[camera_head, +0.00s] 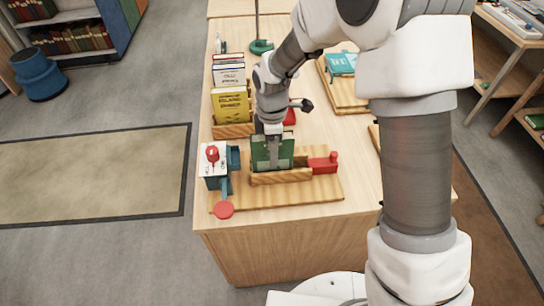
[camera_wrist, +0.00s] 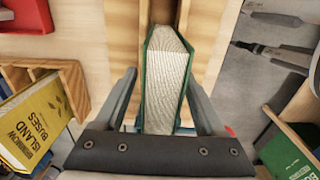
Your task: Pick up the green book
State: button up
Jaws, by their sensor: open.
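The green book (camera_head: 268,152) stands upright in a wooden holder (camera_head: 290,178) on a wooden board near the front of the table. In the wrist view the green book (camera_wrist: 165,85) shows its pale page edges between two green covers. My gripper (camera_head: 273,150) is right above and around the top of the book. In the wrist view my gripper (camera_wrist: 160,90) has one finger on each side of the book, with a gap visible at the left finger. Contact at the right finger is hard to tell. The lower part of the book is hidden by the holder's front.
A yellow book (camera_head: 230,105) and several white books stand in a wooden rack behind left. A white and blue device with a red knob (camera_head: 212,154) stands left of the holder. A red clamp (camera_head: 325,163) is at its right. The table front is clear.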

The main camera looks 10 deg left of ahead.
grip_shut()
dwell(0.4)
jog(key=shift+r, duration=0.1)
